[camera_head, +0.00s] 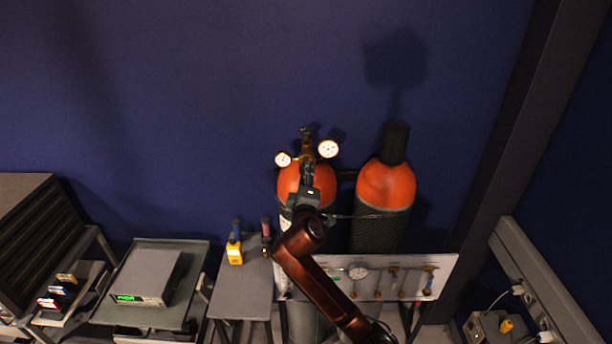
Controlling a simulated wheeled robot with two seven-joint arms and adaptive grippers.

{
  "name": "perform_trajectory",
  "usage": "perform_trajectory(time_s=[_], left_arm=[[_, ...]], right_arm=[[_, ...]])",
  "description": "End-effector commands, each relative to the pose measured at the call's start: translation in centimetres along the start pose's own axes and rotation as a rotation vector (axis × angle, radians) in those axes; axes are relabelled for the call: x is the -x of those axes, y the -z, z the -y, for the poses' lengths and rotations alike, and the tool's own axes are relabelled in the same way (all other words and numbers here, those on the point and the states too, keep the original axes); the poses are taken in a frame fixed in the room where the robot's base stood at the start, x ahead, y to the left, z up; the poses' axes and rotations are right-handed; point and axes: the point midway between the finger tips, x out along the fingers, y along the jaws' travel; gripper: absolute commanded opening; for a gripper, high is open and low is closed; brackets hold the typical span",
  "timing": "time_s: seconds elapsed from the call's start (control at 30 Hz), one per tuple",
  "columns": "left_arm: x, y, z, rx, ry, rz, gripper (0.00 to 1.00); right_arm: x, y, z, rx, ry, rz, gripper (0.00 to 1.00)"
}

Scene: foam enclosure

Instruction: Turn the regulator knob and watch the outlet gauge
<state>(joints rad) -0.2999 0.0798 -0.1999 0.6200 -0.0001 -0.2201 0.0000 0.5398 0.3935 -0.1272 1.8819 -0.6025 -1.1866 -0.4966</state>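A brass regulator (307,148) sits on top of the left orange-topped gas cylinder (289,182). My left gripper is out of view.
A second cylinder (386,184) with a black cap stands to the right. A white panel (440,272) with hanging fittings is in front. A grey table (245,290) holds a yellow meter (234,252). A box with a green display (148,277) stands farther left.

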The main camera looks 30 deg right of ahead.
Motion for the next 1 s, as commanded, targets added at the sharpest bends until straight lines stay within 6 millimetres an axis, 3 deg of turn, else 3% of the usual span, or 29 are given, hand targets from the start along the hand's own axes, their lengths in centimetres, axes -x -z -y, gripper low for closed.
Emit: perform_trajectory(time_s=[0.2,0.53,0.67,1.0], left_arm=[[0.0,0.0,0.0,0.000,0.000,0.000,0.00],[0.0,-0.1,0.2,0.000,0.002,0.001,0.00],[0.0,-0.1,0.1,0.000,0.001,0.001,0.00],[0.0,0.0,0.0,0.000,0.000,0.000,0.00]], right_arm=[[0.0,0.1,0.0,0.000,-0.001,-0.001,0.51],[0.6,0.1,0.0,0.000,-0.001,-0.003,0.51],[2.4,0.1,0.0,0.000,-0.001,-0.004,0.51],[9.3,0.1,0.0,-0.002,0.000,-0.004,0.51]])
